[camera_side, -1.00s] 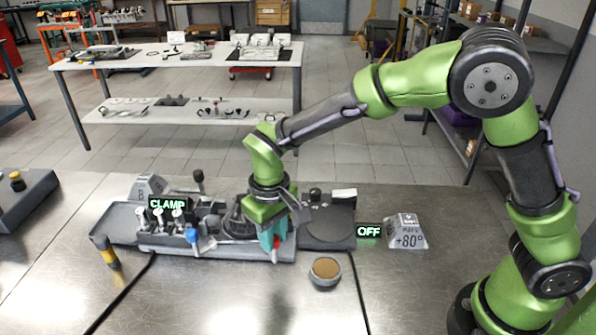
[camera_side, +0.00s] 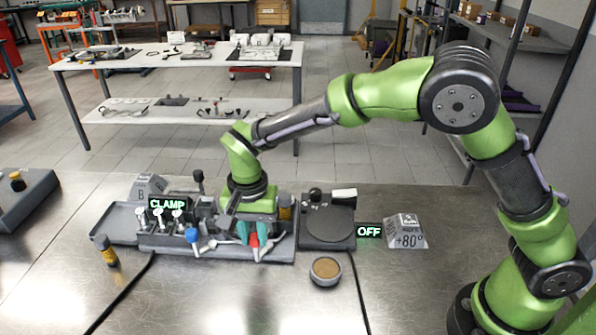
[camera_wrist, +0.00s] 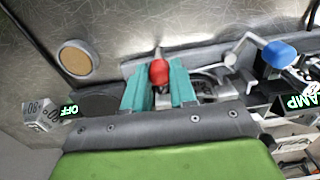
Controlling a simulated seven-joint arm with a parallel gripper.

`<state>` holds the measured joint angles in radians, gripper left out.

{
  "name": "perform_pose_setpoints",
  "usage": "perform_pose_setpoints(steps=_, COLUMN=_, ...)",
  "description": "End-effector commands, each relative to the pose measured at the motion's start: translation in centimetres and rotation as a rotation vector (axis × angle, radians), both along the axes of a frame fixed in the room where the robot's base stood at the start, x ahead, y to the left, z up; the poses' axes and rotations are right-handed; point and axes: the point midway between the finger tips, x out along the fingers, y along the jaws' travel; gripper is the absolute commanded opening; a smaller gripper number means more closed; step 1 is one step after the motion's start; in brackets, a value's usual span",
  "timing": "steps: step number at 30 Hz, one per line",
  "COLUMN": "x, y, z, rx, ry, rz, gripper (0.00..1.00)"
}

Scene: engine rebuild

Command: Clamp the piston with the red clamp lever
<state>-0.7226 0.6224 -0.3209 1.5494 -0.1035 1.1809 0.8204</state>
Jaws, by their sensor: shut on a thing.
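The red clamp lever's knob (camera_side: 254,240) is at the front of the grey fixture (camera_side: 165,243) on the bench. My gripper (camera_side: 253,243) is down at the fixture's front with its teal fingers on either side of the knob. In the wrist view the red knob (camera_wrist: 159,72) sits between the fingertips (camera_wrist: 159,85), and my gripper is shut on it. A tan and grey cylindrical part (camera_side: 285,208) stands just right of my gripper; I cannot tell if it is the piston. My gripper hides much of the fixture's right half.
A blue-knobbed lever (camera_side: 192,235) is close on the left, below the lit CLAMP sign (camera_side: 168,204). A dark round plate unit (camera_side: 327,225) with an OFF sign (camera_side: 369,231) stands at right. A round tan-topped pot (camera_side: 325,270) and a dark-and-yellow cylinder (camera_side: 106,250) stand in front.

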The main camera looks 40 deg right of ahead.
Motion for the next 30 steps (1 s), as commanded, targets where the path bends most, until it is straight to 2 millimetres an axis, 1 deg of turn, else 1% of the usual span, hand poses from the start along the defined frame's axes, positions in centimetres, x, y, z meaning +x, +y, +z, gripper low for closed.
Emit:
perform_pose_setpoints(steps=6, x=0.62, y=0.13, z=0.14, rx=0.001, ry=-0.004, rz=-0.125, gripper=0.00)
perform_pose_setpoints(steps=12, x=0.89, y=0.18, z=0.17, rx=0.001, ry=-0.004, rz=-0.190, gripper=0.00)
perform_pose_setpoints(steps=29, x=1.04, y=0.16, z=0.17, rx=0.003, ry=-0.006, rz=-0.216, gripper=0.00)
perform_pose_setpoints(steps=30, x=1.04, y=0.16, z=0.17, rx=0.003, ry=-0.006, rz=-0.216, gripper=0.32)
